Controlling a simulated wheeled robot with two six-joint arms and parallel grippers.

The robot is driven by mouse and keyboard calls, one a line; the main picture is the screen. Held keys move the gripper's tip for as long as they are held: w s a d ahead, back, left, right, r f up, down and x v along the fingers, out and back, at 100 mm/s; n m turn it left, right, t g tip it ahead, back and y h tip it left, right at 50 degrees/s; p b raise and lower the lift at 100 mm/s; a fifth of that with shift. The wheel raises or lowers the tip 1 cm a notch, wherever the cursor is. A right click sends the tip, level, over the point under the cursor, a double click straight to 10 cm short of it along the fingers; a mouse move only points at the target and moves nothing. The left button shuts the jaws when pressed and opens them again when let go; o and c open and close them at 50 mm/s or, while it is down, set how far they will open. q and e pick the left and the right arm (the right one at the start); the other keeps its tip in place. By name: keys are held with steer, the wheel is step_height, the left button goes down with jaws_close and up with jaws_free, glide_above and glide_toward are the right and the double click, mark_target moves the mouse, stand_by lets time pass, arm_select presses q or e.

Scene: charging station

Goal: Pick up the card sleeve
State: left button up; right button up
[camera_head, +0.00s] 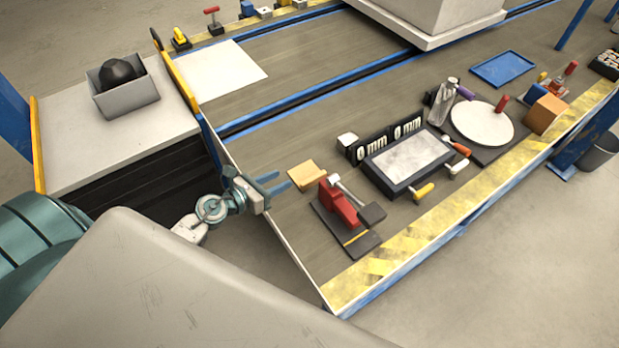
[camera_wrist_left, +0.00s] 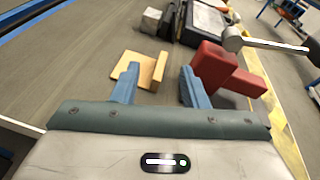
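A small tan L-shaped piece, which I take to be the card sleeve (camera_head: 307,175), lies on the grey table near its left end. In the left wrist view the card sleeve (camera_wrist_left: 140,70) shows ahead of the fingers, a flat base with a raised side, partly hidden by the left finger. My left gripper (camera_head: 280,182) is just left of it in the head view, its blue fingers spread and empty. In the left wrist view the gap between the fingertips (camera_wrist_left: 160,74) lies beside the sleeve's right edge. My right gripper is not in view.
A red clamp-like tool (camera_head: 338,205) on a dark plate stands close right of the sleeve. A dark framed tray (camera_head: 408,160) and a white disc (camera_head: 482,122) are further right. A grey bin (camera_head: 125,95) stands on the left counter. Table left of the sleeve is bare.

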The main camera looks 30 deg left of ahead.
mark_target(304, 183)
arm_select(q)
steer(key=f+m+g, duration=0.1)
steer(key=f+m, duration=0.2)
steer(key=shift+s+g+h, duration=0.3)
steer(key=shift+s+g, duration=0.05)
steer(key=shift+g, duration=0.05)
steer(key=shift+m, duration=0.3)
steer(key=x, duration=0.4)
steer(key=shift+w+d+f, duration=0.15)
steer(key=shift+w+f, duration=0.05)
steer(key=shift+f, duration=0.1)
steer(key=shift+f+x, duration=0.2)
steer(key=shift+x, duration=2.75)
jaws_close()
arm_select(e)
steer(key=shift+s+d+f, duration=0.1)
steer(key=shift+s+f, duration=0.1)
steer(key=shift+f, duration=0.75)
